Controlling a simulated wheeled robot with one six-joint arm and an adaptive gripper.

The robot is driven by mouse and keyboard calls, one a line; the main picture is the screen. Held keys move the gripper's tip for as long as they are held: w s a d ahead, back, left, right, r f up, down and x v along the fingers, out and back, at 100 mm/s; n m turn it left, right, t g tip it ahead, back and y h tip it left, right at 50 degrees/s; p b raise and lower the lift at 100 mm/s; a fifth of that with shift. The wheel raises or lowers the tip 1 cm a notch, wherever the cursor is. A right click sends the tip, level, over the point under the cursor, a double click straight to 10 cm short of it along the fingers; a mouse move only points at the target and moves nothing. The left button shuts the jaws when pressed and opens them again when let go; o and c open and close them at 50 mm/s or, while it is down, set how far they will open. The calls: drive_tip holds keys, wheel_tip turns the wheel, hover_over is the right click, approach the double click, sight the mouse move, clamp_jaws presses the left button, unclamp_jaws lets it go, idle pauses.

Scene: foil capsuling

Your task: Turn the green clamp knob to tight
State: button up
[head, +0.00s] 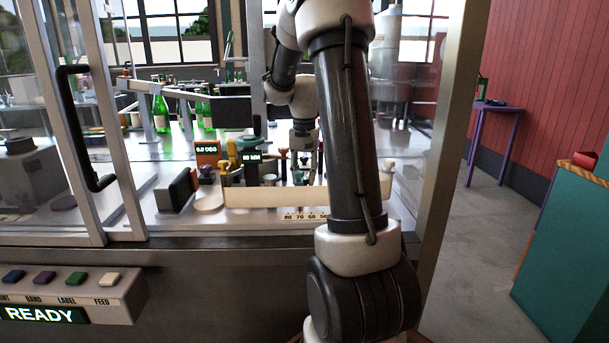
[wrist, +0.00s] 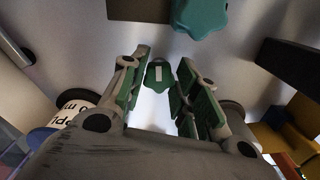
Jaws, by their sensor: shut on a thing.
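The green clamp knob (wrist: 158,76), with a pale stripe on its top, sits between my gripper's fingers in the wrist view. My gripper (wrist: 160,88) is shut on it, one green-padded finger on each side. The pale stripe runs roughly along the fingers' direction. In the head view my gripper (head: 303,160) points down into the machine behind the cream front rail. The knob cannot be made out there among the small parts.
A teal part (wrist: 201,14) lies just beyond the knob. The cream rail (head: 270,200) and a numbered scale (head: 306,216) are in front. An orange display (head: 207,149) reads 0.0 DEG. Green bottles (head: 160,112) stand behind. The door frame (head: 122,120) is left; a panel (head: 45,315) reads READY.

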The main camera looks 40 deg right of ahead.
sight(304, 178)
drive_tip(key=shift+m, duration=0.5)
drive_tip(key=o, duration=1)
wheel_tip(304, 178, up, 12)
idle(0.6)
